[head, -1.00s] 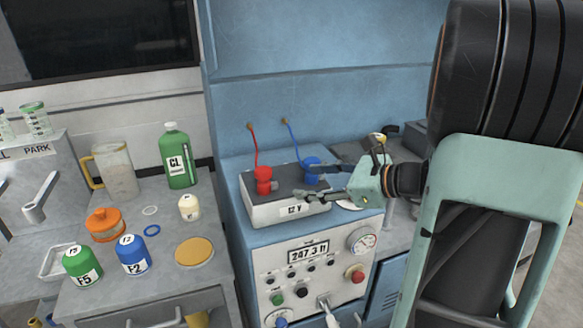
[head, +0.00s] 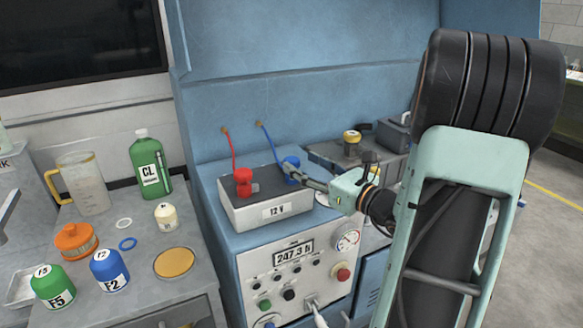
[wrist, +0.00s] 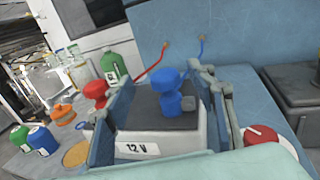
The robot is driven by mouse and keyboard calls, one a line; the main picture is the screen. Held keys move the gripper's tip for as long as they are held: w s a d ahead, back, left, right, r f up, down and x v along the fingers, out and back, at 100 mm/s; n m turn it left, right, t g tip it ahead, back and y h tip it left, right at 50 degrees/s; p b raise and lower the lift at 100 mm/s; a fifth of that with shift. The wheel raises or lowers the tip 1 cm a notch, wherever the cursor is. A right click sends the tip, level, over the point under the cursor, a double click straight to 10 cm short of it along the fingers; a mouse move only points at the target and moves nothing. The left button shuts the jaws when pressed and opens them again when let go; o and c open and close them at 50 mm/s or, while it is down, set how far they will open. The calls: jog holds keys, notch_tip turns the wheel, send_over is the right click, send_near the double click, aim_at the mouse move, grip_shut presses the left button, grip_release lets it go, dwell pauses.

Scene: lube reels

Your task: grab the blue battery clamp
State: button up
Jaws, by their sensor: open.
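The blue battery clamp (head: 290,166) sits on the right part of the 12 V battery (head: 268,211), with a blue cable running up to the wall. It also shows in the wrist view (wrist: 168,88), between my two fingers and apart from both. My gripper (head: 296,176) is open at the clamp, its fingers reaching in from the right. In the head view the fingers hide part of the clamp. The red battery clamp (head: 243,181) sits on the battery's left part, with a red cable. In the wrist view it lies outside my left finger.
The battery stands on a blue console with a display (head: 293,255), a gauge (head: 347,239) and knobs. A bench on the left holds a green bottle (head: 153,165), a jug (head: 84,184), and blue and green containers. A blue wall rises behind the battery.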

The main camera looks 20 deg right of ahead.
aim_at(297, 162)
jog(key=x, duration=0.5)
jog(key=shift+w+f, duration=0.2)
jog(key=shift+f, duration=0.2)
jog(key=c, duration=1.3)
